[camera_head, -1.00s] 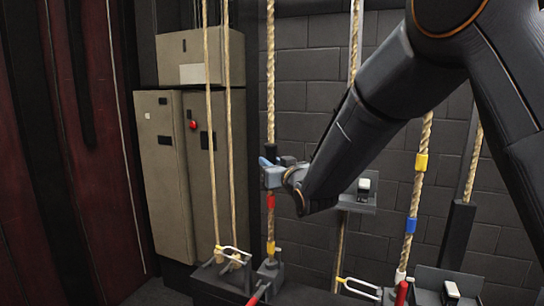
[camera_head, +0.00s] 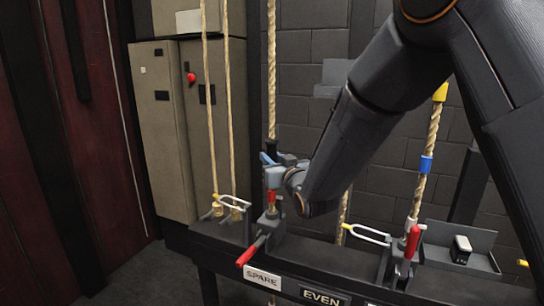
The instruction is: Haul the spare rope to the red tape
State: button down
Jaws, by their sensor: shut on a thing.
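The spare rope (camera_head: 271,60) hangs upright above the rail plate reading SPARE (camera_head: 262,278). My gripper (camera_head: 270,172) is shut on this rope, just below a black sleeve (camera_head: 271,148) on it. The red tape (camera_head: 271,197) shows on the rope directly under my gripper, just above the rope lock (camera_head: 271,222). Any gap between tape and lock is too small to tell. The lock's red handle (camera_head: 248,254) points down and to the left. My gripper's fingers partly hide the rope.
The dark rail (camera_head: 220,236) runs across the front. Two ropes hang at left, before beige cabinets (camera_head: 160,130).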

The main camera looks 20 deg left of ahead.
jog(key=shift+f, duration=0.1)
jog(key=c, duration=1.5)
grip_release()
jog(key=shift+s, duration=0.1)
jog(key=v, duration=0.7)
jog(key=shift+s+d+b, duration=0.2)
jog(key=shift+d+b, duration=0.05)
jog(key=shift+b, duration=0.1)
